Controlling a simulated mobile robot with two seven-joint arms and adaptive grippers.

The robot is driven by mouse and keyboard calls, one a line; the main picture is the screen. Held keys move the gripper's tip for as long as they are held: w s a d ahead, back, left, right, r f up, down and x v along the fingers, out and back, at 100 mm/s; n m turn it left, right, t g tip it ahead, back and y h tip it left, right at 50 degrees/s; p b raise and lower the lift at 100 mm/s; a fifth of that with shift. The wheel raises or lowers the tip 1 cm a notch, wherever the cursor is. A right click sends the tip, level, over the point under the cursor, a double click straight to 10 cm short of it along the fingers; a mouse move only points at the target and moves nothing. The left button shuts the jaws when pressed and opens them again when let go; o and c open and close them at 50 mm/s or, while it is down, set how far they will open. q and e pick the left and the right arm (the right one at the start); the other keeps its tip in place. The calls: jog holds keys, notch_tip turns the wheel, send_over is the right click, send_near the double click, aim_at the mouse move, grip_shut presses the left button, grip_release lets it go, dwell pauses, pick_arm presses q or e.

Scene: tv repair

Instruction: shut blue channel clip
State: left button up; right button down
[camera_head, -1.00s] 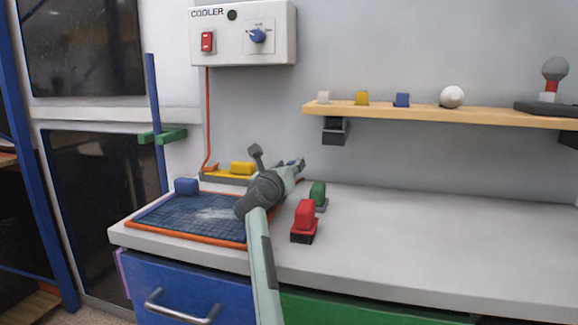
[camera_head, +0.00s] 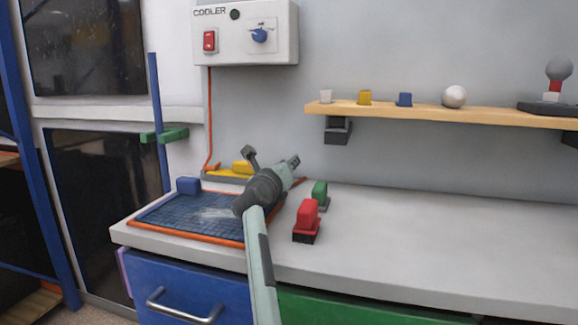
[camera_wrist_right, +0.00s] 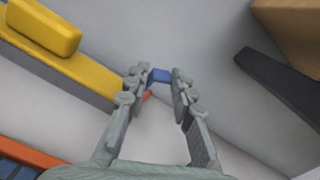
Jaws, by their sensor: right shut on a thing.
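My right gripper (camera_head: 294,160) reaches over the back of the bench, close to the wall. In the right wrist view its two fingers (camera_wrist_right: 160,82) are closed in on a small blue piece, the blue channel clip (camera_wrist_right: 160,75), held between the fingertips. Only the clip's top part shows there, and the fingers hide its sides. I cannot tell whether it is fully closed over its channel. A bit of orange cord (camera_wrist_right: 147,96) shows beside the left finger. In the head view the gripper hides the clip. My left gripper is not in view.
A yellow channel with a yellow block (camera_head: 242,167) lies left of the gripper. A blue block (camera_head: 188,186) stands by the blue mat (camera_head: 190,219). Red (camera_head: 307,215) and green (camera_head: 320,192) blocks stand right of the arm. A shelf (camera_head: 430,112) hangs above; the right bench is clear.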

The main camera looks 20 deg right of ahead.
jog(key=shift+w+a+n, duration=0.2)
jog(key=shift+w+n, duration=0.05)
jog(key=shift+n, duration=0.95)
jog(key=shift+w+a+n, duration=0.2)
jog(key=shift+n, duration=1)
jog(key=c, duration=1.4)
grip_release()
jog(key=shift+d+r, duration=0.1)
jog(key=shift+a, duration=0.2)
jog(key=v, duration=1.2)
